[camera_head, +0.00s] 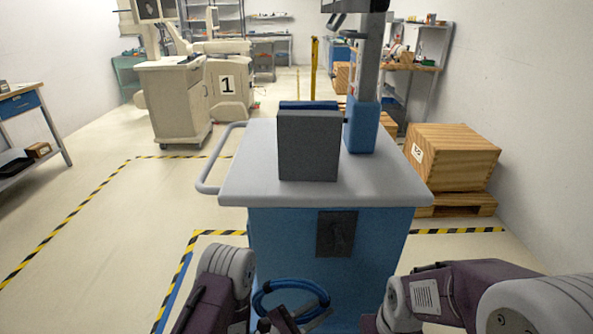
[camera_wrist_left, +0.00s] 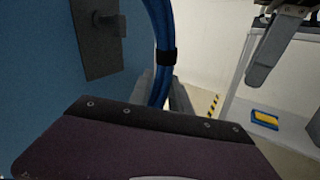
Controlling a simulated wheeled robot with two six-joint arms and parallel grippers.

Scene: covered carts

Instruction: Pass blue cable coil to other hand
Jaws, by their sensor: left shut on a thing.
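The blue cable coil (camera_head: 290,282) hangs low in front of the blue cart front, near the bottom of the head view. My left gripper (camera_head: 299,316) is shut on it. In the left wrist view the coil (camera_wrist_left: 158,22) rises between the grey fingers, with a black band around its strands; its lower part is hidden behind my wrist. My right arm comes in from the right in the head view, its gripper not clear there. A grey finger, seemingly of my right gripper (camera_wrist_left: 272,48), shows at the upper right of the wrist view, apart from the coil.
The blue cart (camera_head: 280,235) with a grey top stands close ahead, carrying a dark grey box (camera_head: 308,147) and a column. A wooden crate (camera_head: 452,155) on a pallet is at its right. Floor is open at the left. A blue and yellow item (camera_wrist_left: 265,119) lies beyond my gripper.

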